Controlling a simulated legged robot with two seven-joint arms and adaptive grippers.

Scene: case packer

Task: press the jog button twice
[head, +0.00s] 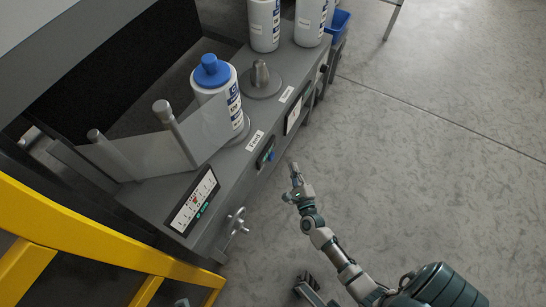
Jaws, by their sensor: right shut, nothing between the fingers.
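A small blue button (271,156) sits on a dark panel (265,151) on the front side of the grey machine, and I take it to be the jog button. A small white label (255,140) is above it, its print too small to read for sure. My right gripper (294,168) is shut and empty. In the picture it is just right of the blue button, with a visible gap between them, its fingers pointing up the picture.
A white bottle with a blue cap (211,70) stands on the grey machine (164,187) beside a grey cone (261,76). A screen panel (194,200) and a metal handle (236,223) are lower left. A yellow frame (95,241) fills the bottom left. Floor at right is clear.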

